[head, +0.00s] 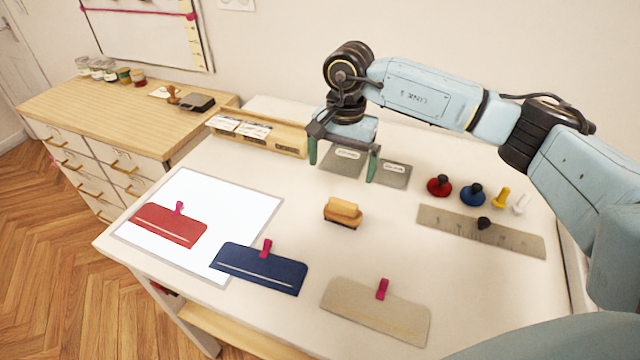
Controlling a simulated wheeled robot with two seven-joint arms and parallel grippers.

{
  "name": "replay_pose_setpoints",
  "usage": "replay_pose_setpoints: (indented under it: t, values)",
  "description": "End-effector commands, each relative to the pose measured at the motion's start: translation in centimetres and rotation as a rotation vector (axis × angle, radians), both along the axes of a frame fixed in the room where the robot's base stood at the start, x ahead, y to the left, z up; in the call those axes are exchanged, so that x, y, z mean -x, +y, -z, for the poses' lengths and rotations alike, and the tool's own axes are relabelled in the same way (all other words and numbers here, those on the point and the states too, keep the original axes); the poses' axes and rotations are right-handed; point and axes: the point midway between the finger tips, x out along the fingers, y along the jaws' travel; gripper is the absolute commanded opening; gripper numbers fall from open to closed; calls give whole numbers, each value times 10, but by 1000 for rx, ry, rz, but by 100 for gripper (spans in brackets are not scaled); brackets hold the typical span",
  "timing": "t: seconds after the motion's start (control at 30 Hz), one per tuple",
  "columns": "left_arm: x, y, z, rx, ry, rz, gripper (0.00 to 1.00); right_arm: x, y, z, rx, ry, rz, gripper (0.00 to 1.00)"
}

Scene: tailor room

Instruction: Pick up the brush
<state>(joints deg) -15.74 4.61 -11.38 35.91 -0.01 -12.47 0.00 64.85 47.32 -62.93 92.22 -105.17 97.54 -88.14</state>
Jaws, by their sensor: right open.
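The brush (343,211) has a tan wooden back and dark bristles below. It lies bristles down near the middle of the white table (300,200). My right gripper (343,168) comes in from the right on its light blue arm, with green fingers pointing down. It is open and empty, above the table and behind the brush. The fingers are apart from the brush. My left gripper does not show.
Red (168,226), navy (260,268) and beige (376,311) fabric pieces with pink clips lie in front and left. Red (439,186) and blue (472,194) knobbed pieces and a ruler-like strip (482,231) lie right. A wooden tray (258,134) stands behind. Table around the brush is clear.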

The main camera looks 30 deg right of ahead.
Motion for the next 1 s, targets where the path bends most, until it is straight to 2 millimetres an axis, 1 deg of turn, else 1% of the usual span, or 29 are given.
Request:
replay_pose_setpoints:
  t: [0.03, 0.13, 0.3, 0.4, 0.53, 0.67, 0.8, 0.9, 1.0]
  values:
    - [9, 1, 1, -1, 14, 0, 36, 1, -4, 0, 21, -3, -12, 100]
    - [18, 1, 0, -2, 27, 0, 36, 2, -6, 13, 34, -2, -19, 100]
    - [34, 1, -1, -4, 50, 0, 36, 2, -6, 46, 31, -1, -17, 100]
    - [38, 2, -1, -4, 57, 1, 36, 2, -5, 63, 29, -3, -17, 100]
    - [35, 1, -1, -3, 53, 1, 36, 1, -5, 75, 29, -5, -16, 100]
    - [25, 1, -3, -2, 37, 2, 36, 3, -5, 83, 29, -3, -16, 100]
    - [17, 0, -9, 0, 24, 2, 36, 9, -5, 103, 29, 0, -16, 100]
    - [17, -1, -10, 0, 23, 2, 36, 10, -5, 118, 29, -3, -15, 100]
    - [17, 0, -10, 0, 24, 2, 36, 9, -5, 127, 27, -4, -16, 100]
